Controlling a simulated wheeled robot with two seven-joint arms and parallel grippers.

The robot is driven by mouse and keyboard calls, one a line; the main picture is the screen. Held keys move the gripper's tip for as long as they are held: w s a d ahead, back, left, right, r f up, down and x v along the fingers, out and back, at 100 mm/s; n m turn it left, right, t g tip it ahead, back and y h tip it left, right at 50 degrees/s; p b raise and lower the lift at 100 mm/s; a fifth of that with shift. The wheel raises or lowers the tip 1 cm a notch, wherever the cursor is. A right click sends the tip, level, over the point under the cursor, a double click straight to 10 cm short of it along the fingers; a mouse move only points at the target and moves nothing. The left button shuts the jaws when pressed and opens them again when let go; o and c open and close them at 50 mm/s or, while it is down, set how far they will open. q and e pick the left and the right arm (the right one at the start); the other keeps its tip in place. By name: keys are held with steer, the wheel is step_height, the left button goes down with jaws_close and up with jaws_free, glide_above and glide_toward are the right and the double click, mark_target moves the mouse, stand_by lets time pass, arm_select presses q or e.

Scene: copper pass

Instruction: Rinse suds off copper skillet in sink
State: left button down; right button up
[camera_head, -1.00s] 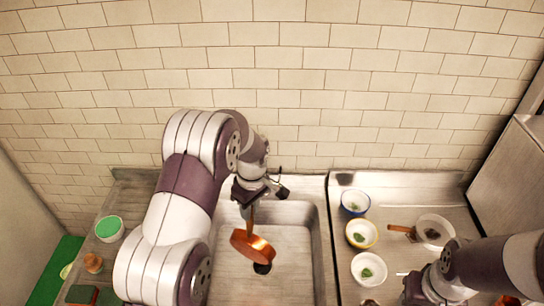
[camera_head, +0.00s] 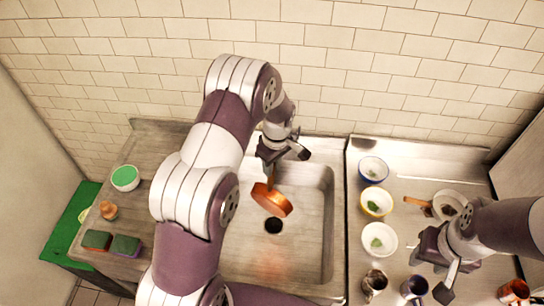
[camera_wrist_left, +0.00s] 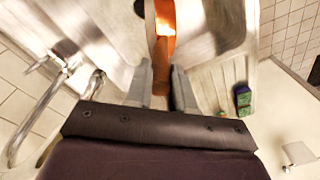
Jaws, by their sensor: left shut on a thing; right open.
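The copper skillet (camera_head: 271,200) hangs tilted over the sink (camera_head: 310,240), its pan just behind the dark drain (camera_head: 273,226). My left gripper (camera_head: 272,158) is shut on the skillet's handle, which points up. In the left wrist view the handle (camera_wrist_left: 160,75) runs between the fingers of my left gripper (camera_wrist_left: 160,90). I cannot make out suds on the skillet. A faucet (camera_wrist_left: 62,90) shows at the left of the left wrist view. My right gripper (camera_head: 440,275) is open and empty over the right counter.
Bowls (camera_head: 379,240) and metal cups (camera_head: 374,283) stand right of the sink. A pan with a wooden handle (camera_head: 418,205) lies further right. Left of the sink are a green-topped bowl (camera_head: 125,177), a small brush (camera_head: 108,210) and sponges (camera_head: 97,240).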

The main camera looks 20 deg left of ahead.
arm_select(q)
steer(key=shift+w+f, duration=0.25)
steer(key=shift+f, duration=0.95)
step_height(320, 180, down, 18)
steer(key=b, duration=1.4)
steer(key=shift+s+r, duration=0.15)
steer(key=shift+r, duration=0.1)
steer(key=shift+r+p, duration=7)
steer(key=shift+r, duration=4.1)
steer(key=shift+r, duration=2)
